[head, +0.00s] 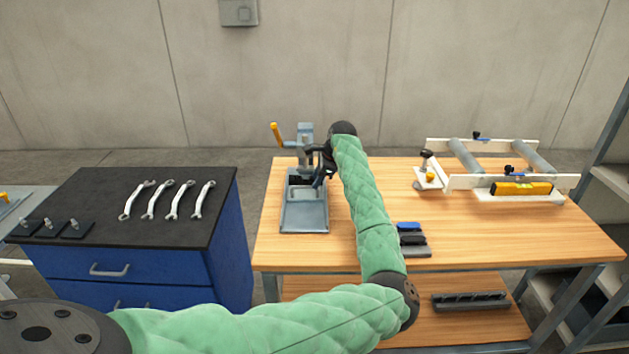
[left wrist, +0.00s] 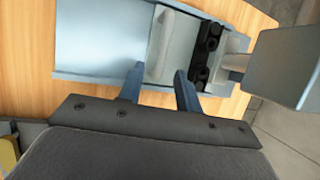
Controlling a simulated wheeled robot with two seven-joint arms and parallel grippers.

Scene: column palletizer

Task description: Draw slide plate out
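The blue-grey fixture stands at the left end of the wooden table, with an upright column (head: 305,133) at its back. Its flat slide plate (head: 304,215) lies in the front of the base and also shows in the left wrist view (left wrist: 102,38). A pale raised bar (left wrist: 168,42) crosses the plate's end, beside a black block (left wrist: 207,50). My left gripper (head: 320,172) is over the back part of the fixture. In the left wrist view its fingers (left wrist: 159,76) are apart, one on each side of the bar's near end. Contact cannot be told. My right gripper is out of view.
A yellow-handled crank (head: 277,133) sticks out left of the column. A blue cabinet (head: 120,262) with several wrenches stands left. A roller frame (head: 460,182) with a yellow level (head: 522,188) is at right. Dark blocks (head: 412,240) lie beside my forearm.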

